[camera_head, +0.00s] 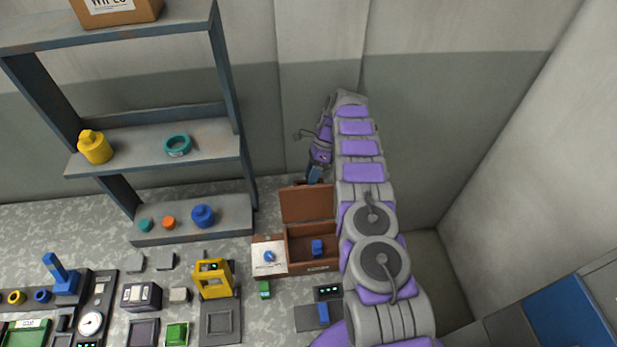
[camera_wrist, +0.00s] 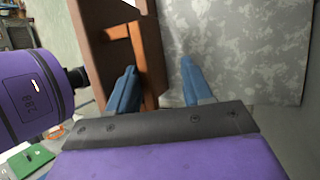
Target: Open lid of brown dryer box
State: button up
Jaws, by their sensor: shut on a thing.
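The brown dryer box (camera_head: 296,268) stands on the counter with its inside exposed. Its brown lid (camera_head: 305,205) stands raised, roughly upright, at the back of the box. A blue piece (camera_head: 317,247) is inside the box. My gripper (camera_head: 314,177) is at the top edge of the lid, towards its right end. In the wrist view, the blue fingers of my gripper (camera_wrist: 158,84) stand apart, with the brown lid (camera_wrist: 154,60) between them. The exact contact is partly hidden by the fingers.
A white panel with a blue knob (camera_head: 268,257) is left of the box. A grey shelf (camera_head: 190,232) rises at back left. My arm hides the counter right of the box.

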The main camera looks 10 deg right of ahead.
jog(key=p+v, duration=0.4)
jog(key=v, duration=0.3)
jog(key=shift+a+r+t, duration=0.15)
jog(key=shift+a+t, duration=0.15)
jog(key=shift+a, duration=0.05)
jog(key=shift+d, duration=0.1)
